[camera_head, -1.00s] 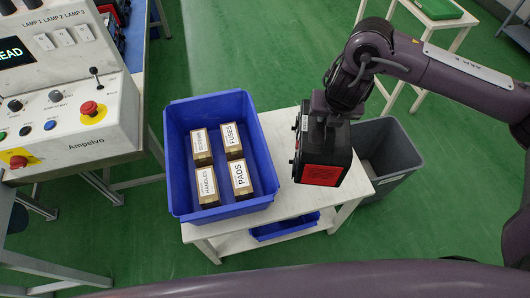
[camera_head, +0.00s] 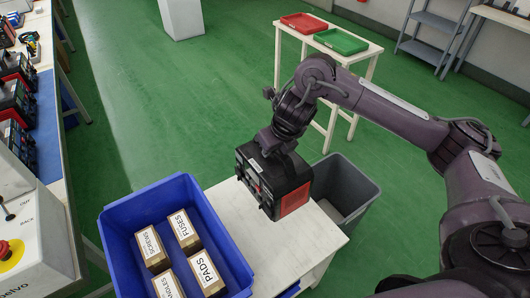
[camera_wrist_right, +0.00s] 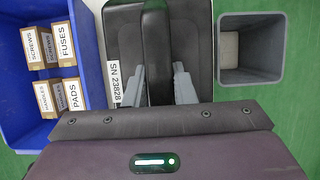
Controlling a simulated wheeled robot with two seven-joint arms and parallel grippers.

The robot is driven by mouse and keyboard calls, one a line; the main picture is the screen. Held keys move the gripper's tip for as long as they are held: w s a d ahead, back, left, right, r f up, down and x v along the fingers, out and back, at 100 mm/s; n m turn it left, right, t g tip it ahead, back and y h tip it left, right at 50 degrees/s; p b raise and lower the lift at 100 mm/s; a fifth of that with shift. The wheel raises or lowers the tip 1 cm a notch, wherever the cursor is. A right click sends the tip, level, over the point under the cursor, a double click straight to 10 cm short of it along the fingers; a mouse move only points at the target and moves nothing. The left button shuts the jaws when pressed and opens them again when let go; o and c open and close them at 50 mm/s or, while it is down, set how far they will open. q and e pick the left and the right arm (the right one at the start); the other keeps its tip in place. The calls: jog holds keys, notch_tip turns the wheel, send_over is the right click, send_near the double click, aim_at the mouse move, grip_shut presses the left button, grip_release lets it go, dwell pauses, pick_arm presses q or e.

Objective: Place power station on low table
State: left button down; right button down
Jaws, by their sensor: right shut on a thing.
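The power station (camera_head: 275,183) is a black box with a red end panel and a white label. My right gripper (camera_head: 277,146) is shut on the top handle of the power station. In the right wrist view, the grey fingers (camera_wrist_right: 165,86) flank the dark handle, and the label reads SN 23828. The power station is over the right part of a low white table (camera_head: 282,247). I cannot tell whether its underside touches the tabletop. My left gripper is not in view.
A blue bin (camera_head: 118,220) with several labelled boxes stands on the table's left part. A grey waste bin (camera_head: 345,189) is just right of the table. Further back, a white table (camera_head: 349,48) carries a red and a green tray. A control console (camera_head: 25,230) is at left.

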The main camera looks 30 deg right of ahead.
jog(key=f+b, duration=0.1)
jog(key=f, duration=0.4)
jog(key=f+b, duration=0.2)
jog(key=f, duration=0.3)
jog(key=shift+w+f+b, duration=0.2)
jog(key=shift+f+b, duration=0.1)
jog(key=shift+f, duration=0.1)
jog(key=shift+f+b, duration=0.3)
jog(key=shift+f, duration=2.35)
jog(key=c, duration=1.5)
grip_release()
jog(key=shift+s+f, duration=0.2)
jog(key=shift+f, duration=0.15)
jog(key=o, duration=0.3)
jog(key=shift+r, duration=0.1)
jog(key=shift+r, duration=0.1)
